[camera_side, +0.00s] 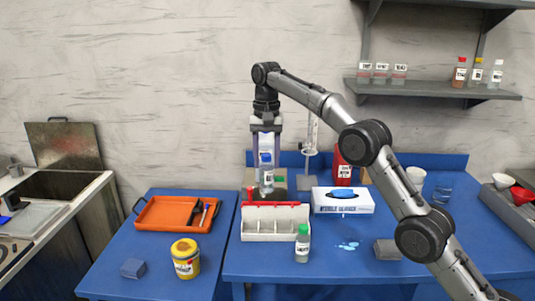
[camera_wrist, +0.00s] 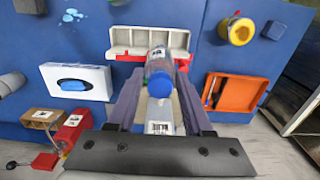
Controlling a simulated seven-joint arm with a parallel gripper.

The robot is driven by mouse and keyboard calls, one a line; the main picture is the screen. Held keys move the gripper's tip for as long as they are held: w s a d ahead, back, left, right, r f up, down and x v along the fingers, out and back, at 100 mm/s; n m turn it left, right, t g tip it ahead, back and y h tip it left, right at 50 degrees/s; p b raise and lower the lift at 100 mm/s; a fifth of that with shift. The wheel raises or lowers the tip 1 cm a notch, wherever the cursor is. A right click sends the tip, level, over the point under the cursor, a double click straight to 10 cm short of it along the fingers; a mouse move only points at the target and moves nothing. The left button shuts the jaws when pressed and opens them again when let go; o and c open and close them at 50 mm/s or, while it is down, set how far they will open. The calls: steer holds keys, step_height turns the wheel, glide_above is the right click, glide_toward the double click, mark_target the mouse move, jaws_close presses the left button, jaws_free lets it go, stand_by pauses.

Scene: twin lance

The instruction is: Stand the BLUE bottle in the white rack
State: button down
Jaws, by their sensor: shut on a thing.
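The blue-capped bottle (camera_side: 267,178) hangs upright in my gripper (camera_side: 266,153), which is shut on it. Its blue cap (camera_wrist: 159,84) and clear, labelled body also show in the wrist view between the two fingers. A pale labelled piece (camera_wrist: 160,128) shows below the cap there; I cannot tell what it belongs to. The white rack (camera_side: 277,237) stands on the blue table with a red bar along its back edge. In the side view the bottle's bottom is just above that bar, apart from the rack's slots. The rack also shows in the wrist view (camera_wrist: 122,40).
A green-capped bottle (camera_side: 302,247) stands in front of the rack. A glove box (camera_side: 343,208) is to its right, and a dark block (camera_side: 387,249) farther right. An orange tray (camera_side: 160,214) and yellow jar (camera_side: 186,265) are left.

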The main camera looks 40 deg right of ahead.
mark_target(267, 206)
steer(key=shift+s+f, duration=0.1)
steer(key=shift+f, duration=7.5)
steer(key=shift+c, duration=1.1)
jaws_free()
step_height(267, 206, up, 14)
steer(key=shift+f, duration=0.1)
